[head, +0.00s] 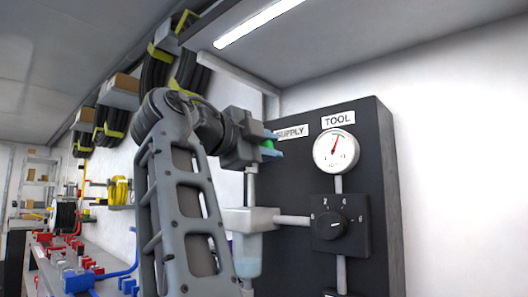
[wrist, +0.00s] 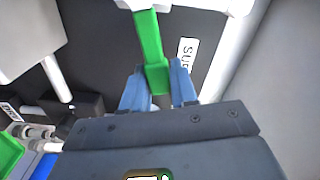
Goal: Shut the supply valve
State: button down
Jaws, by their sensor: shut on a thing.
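The supply valve shows as a green lever handle (wrist: 150,40) in the wrist view, running from a white fitting at the top edge down between my blue fingertips. My gripper (wrist: 158,88) is shut on the end of this handle. In the head view my gripper (head: 272,148) is at the panel's upper left, just below the SUPPLY label (head: 291,132). Only a small green bit of the handle (head: 266,144) shows there; my gripper and arm hide the rest of the valve.
The dark panel (head: 375,200) carries a TOOL gauge (head: 336,151) and a black numbered dial (head: 339,224) to the right. A white fitting with a clear bowl (head: 248,252) hangs below my gripper. A bench with red and blue fittings (head: 78,280) stands at the left.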

jog(key=shift+s+f+m+b, duration=0.15)
jog(key=shift+f+m+b, duration=0.95)
jog(key=shift+m, duration=0.5)
jog(key=shift+f, duration=0.1)
jog(key=c, duration=1)
grip_release()
jog(key=shift+o, duration=0.2)
jog(key=v, duration=0.7)
jog(key=shift+s+a, duration=0.2)
jog(key=shift+s, duration=0.1)
